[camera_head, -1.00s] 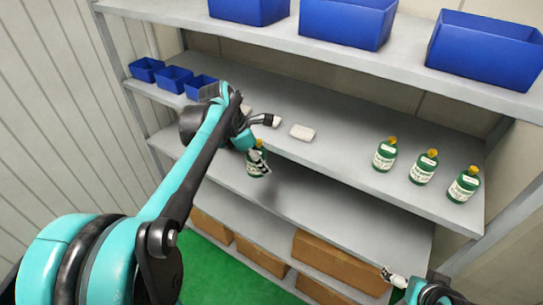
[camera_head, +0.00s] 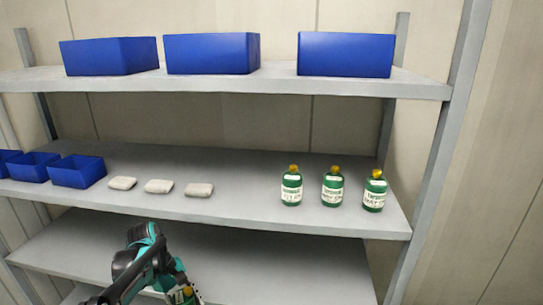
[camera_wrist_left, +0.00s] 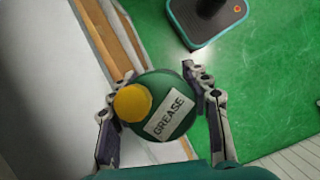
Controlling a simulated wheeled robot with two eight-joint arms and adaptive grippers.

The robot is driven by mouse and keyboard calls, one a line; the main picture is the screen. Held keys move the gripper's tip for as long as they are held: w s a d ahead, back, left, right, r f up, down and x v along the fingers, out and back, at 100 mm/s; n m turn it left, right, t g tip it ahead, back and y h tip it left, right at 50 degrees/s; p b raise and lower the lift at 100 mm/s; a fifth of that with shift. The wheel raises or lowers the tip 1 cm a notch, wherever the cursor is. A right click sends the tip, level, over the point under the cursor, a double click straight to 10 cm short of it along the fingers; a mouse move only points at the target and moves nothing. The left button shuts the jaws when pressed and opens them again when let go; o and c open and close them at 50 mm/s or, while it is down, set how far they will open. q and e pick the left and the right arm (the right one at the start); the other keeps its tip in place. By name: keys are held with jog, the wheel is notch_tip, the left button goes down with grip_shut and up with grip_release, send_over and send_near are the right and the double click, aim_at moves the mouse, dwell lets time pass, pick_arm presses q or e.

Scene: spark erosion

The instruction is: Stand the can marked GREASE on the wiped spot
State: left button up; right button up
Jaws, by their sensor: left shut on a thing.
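My left gripper (camera_wrist_left: 157,74) is shut on a green can (camera_wrist_left: 185,132) with a yellow cap and a white label reading GREASE. The left wrist view looks down on its top, with one finger on each side. In the head view the left gripper (camera_head: 190,294) and part of the can (camera_head: 177,298) show at the bottom edge, in front of the shelves and below the middle shelf board (camera_head: 250,217). I cannot make out a wiped spot on any board. My right gripper is not in view.
Three similar green bottles with yellow caps (camera_head: 291,188) stand on the right of the middle shelf. Three pale pads (camera_head: 158,186) lie left of centre, beside small blue bins (camera_head: 77,172). The board between pads and bottles is bare.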

pick_arm(q)
jog(key=s+d+f+m+g+y+b, duration=0.1)
jog(key=f+m+b, duration=0.5)
jog(key=f, duration=0.8)
jog(key=s+d+f+m+g+y+b, duration=0.1)
jog(key=s+d+f+m+y+b, duration=0.1)
jog(key=f+m+b, duration=0.5)
jog(key=shift+d+f+m+g+y+b, duration=0.3)
jog(key=shift+d+f+y+b, duration=0.5)
jog(key=shift+f+b, duration=2.4)
jog(key=shift+d+f+p, duration=0.2)
jog(key=shift+f+p, duration=0.8)
jog(key=shift+p, duration=0.05)
